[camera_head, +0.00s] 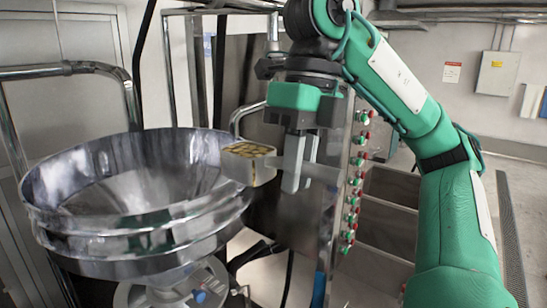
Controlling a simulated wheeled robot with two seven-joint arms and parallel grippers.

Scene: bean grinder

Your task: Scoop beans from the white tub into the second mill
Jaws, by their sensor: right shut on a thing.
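My right gripper (298,180) points down and is shut on the handle of a pale scoop (262,174). The scoop is held about level, and yellowish beans (247,150) show at its open top. The scoop is at the right rim of a wide, shiny metal mill hopper (135,220), overlapping that rim in the picture; I cannot tell if they touch. The visible inside of the hopper looks bare, but its bottom is hidden. Only one mill hopper is in view. The white tub does not show, and my left gripper is out of view.
A metal panel with red and green buttons (355,185) stands just behind and right of the gripper. Metal bins (390,205) lie to its right. A bent steel pipe rail (70,68) rises behind the hopper at left. Clear floor shows at far right.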

